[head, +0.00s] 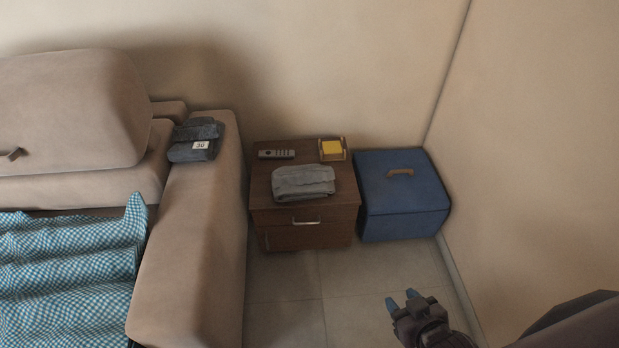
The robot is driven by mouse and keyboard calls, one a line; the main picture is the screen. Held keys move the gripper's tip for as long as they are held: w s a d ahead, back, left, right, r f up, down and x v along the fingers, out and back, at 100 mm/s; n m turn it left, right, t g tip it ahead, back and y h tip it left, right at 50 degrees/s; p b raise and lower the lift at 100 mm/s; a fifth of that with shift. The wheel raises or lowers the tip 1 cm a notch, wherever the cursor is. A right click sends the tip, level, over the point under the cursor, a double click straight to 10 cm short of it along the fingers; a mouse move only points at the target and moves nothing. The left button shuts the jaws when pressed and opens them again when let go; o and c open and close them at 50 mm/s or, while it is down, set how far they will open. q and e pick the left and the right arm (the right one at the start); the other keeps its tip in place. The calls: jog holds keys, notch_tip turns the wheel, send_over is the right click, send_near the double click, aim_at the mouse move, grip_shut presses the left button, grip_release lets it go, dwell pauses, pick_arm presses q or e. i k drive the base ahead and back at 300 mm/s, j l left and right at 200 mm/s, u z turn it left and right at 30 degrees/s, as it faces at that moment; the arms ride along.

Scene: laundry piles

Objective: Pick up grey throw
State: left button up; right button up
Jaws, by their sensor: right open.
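A grey folded throw (303,182) lies flat on top of a brown wooden nightstand (305,215), near its front edge. A second folded cloth, darker grey with a white tag reading 30 (196,140), lies on the sofa's armrest to the left. My right gripper (401,299) is at the lower right, open and empty, with blue fingertips. It is in front of the nightstand and to its right, well apart from the throw. My left gripper is not in view.
A remote (277,154) and a tray with a yellow block (331,150) sit behind the throw. A blue box (401,199) with a handle stands right of the nightstand, by the wall. The beige sofa (190,265) holds a blue checked cloth (68,270). Floor (290,290) in front is clear.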

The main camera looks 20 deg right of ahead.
aim_at(289, 183)
jog(key=i+l, duration=0.1)
jog(key=l, duration=0.3)
jog(key=i+l+u, duration=0.15)
jog(key=l, duration=0.3)
jog(key=i+l, duration=0.1)
jog(key=l, duration=0.2)
jog(key=i+l, duration=0.25)
jog(key=l, duration=0.3)
jog(key=i+l, duration=0.25)
jog(key=i, duration=0.25)
jog(key=j+u, duration=0.05)
